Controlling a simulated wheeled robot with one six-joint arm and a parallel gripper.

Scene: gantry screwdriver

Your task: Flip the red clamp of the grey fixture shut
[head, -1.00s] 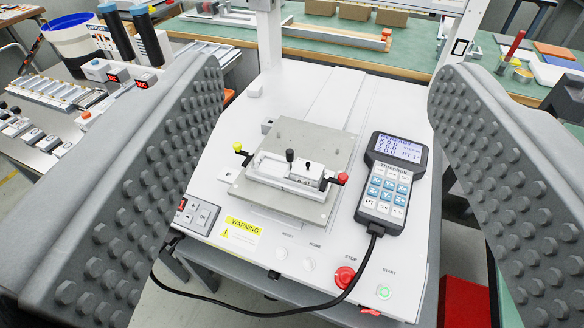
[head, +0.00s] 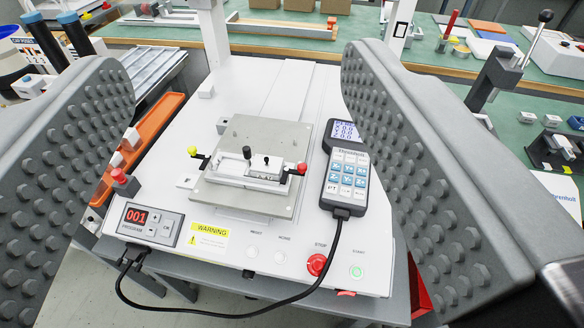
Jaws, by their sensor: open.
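The grey fixture (head: 258,143) is a flat plate on the white machine bed, in the middle of the view. A light block (head: 245,172) with two black knobs on top sits in it. The red clamp (head: 302,168) is a small red knob at the block's right end, on a dark lever. A yellow knob (head: 193,151) is at the left end. Whether the red clamp is open or shut is too small to tell. My gripper (head: 240,150) is open and empty. Its wide studded fingers frame the fixture from left and right, apart from it and nearer the camera.
A teach pendant (head: 346,180) lies right of the fixture, its black cable looping along the front. The front panel has a red stop button (head: 317,265), a green start button (head: 357,271) and a program display (head: 150,223). A machine column (head: 398,30) rises behind the right finger.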

